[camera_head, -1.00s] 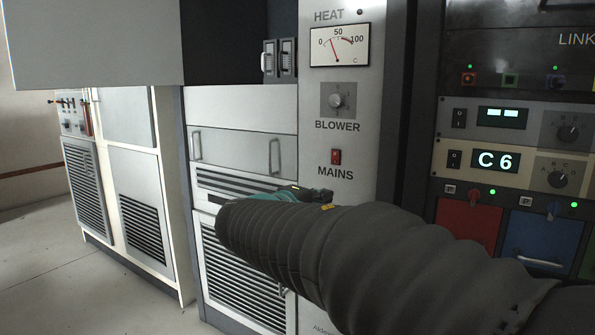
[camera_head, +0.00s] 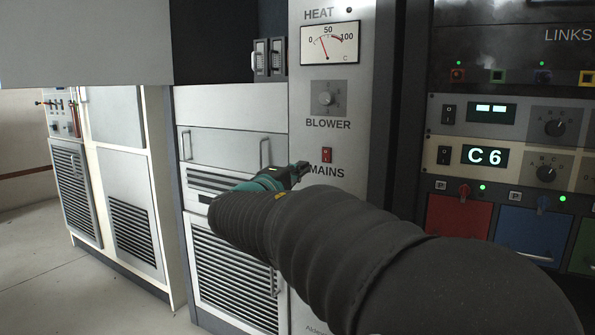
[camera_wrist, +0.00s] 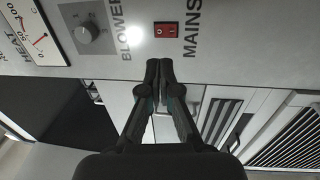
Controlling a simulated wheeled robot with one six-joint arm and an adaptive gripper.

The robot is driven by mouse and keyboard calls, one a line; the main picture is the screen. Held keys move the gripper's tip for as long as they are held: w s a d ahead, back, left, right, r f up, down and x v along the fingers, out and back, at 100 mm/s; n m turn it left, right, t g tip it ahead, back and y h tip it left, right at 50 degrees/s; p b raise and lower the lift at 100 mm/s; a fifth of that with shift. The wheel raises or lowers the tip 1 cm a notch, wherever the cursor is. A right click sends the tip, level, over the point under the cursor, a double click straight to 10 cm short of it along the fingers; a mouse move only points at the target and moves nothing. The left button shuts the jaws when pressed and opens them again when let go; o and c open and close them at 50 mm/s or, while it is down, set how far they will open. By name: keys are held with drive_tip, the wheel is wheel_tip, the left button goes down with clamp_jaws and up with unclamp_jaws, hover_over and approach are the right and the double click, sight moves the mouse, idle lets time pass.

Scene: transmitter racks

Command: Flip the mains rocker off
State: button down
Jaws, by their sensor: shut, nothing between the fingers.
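The mains rocker (camera_head: 326,155) is a small red switch in a dark frame on the light grey panel, just above the MAINS label. It also shows in the wrist view (camera_wrist: 166,30), near the top, beside the MAINS lettering. My gripper (camera_head: 303,168) is just left of and slightly below the rocker in the head view. In the wrist view my gripper (camera_wrist: 160,64) has its fingertips together and empty, apart from the rocker in the picture. I cannot tell the depth gap to the panel. My arm hides the lower panel in the head view.
The BLOWER knob (camera_head: 328,98) and HEAT meter (camera_head: 329,43) sit above the rocker on the same panel. A vented cabinet front with handles (camera_head: 265,153) lies to the left. The LINKS rack (camera_head: 490,130) with switches and knobs stands to the right.

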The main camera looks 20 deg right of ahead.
sight(325, 152)
drive_tip(key=x, duration=1)
drive_tip(key=shift+w+d+p, duration=0.1)
drive_tip(key=shift+d+p, duration=0.1)
drive_tip(key=shift+p, duration=0.1)
